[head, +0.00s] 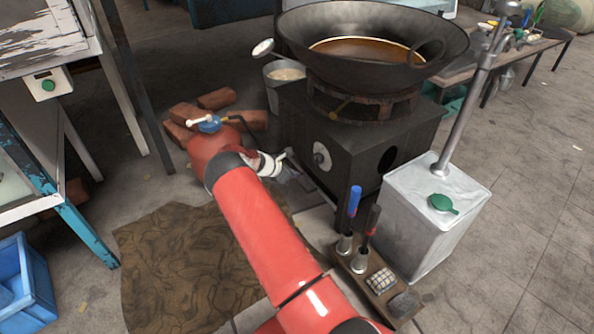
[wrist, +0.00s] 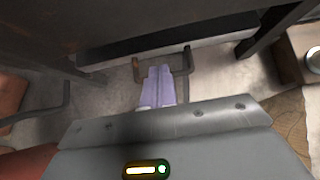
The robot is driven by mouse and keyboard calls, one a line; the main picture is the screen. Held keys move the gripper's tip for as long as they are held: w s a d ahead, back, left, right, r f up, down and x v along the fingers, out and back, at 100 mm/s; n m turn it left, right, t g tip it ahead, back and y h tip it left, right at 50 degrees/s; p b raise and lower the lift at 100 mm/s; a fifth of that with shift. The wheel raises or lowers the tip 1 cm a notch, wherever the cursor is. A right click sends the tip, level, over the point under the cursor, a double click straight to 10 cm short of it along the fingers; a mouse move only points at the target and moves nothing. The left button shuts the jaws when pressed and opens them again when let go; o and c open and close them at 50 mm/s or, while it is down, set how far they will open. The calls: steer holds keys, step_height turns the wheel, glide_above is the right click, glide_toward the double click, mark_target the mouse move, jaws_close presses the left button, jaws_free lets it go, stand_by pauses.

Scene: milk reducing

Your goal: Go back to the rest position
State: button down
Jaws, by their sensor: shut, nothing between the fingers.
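My gripper (wrist: 157,70) shows in the wrist view as two pale lavender fingers, shut together with nothing between them. A dark U-shaped metal bar (wrist: 188,62) lies around the fingertips in that view; I cannot tell whether they touch it. In the head view my red arm reaches forward from the bottom, and its end is low beside the left side of the black stove (head: 318,155). The fingertips are hard to make out there. A large wok (head: 440,60) with brown liquid (head: 360,50) sits on the stove.
A red cylinder with a blue valve (head: 208,124) and bricks (head: 216,99) stand left of the stove. A metal bucket (head: 285,75) is behind. A metal box (head: 430,215) and a tool board (head: 405,305) are to the right.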

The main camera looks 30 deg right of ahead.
steer(key=s+a+r+m+y+p, duration=0.2)
steer(key=s+a+r+m, duration=0.2)
steer(key=r, duration=0.7)
steer(key=s+a+r+m+t+y+p, duration=0.1)
steer(key=s+a+r+m+y+p, duration=0.2)
steer(key=r, duration=0.9)
steer(key=s+a+r+m+y, duration=0.1)
steer(key=s+a+r+m, duration=0.35)
steer(key=r, duration=0.65)
steer(key=s+a+r+m+t+y+p, duration=0.1)
steer(key=s+a+r+m+p, duration=0.1)
steer(key=s+a+r, duration=0.5)
steer(key=s+a+r+m+t+y+p, duration=0.1)
steer(key=s+a+r+m+t+y, duration=0.1)
steer(key=s+r, duration=0.55)
steer(key=s+a+m+p, duration=0.1)
steer(key=s+a, duration=0.2)
steer(key=s, duration=0.4)
steer(key=s+a+m+t+p, duration=0.1)
steer(key=s+a+m, duration=0.1)
steer(key=s, duration=0.5)
steer(key=shift+a+y, duration=0.3)
steer(key=shift+a, duration=0.1)
